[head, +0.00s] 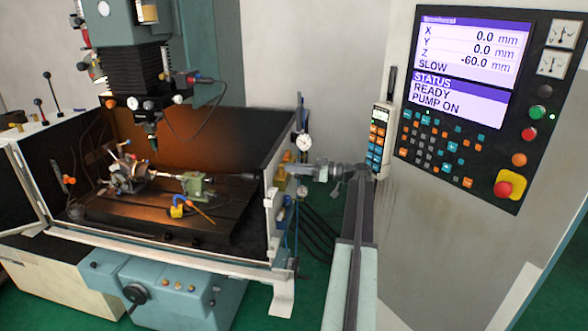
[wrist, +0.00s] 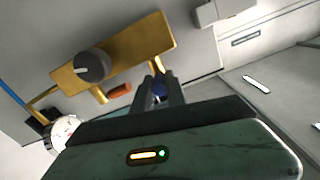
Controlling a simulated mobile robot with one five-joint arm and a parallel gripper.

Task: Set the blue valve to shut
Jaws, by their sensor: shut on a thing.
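The blue valve handle (wrist: 159,91) shows as a small dark blue piece between the two fingers of my gripper (wrist: 155,72) in the wrist view. The fingers are shut on it and hide most of it, so I cannot tell which way it is turned. It sits below a brass manifold (wrist: 136,52), beside a brass stub. In the head view my gripper (head: 304,171) reaches left to the brass manifold (head: 281,178) on the outer right side of the machine enclosure. The blue handle cannot be made out clearly there.
The manifold carries a dark round knob (wrist: 92,66) and an orange handle (wrist: 119,90), close left of my fingers. A dial gauge (head: 303,142) stands just above my gripper. A hand pendant (head: 379,138) hangs to the right, beside the control panel (head: 463,105).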

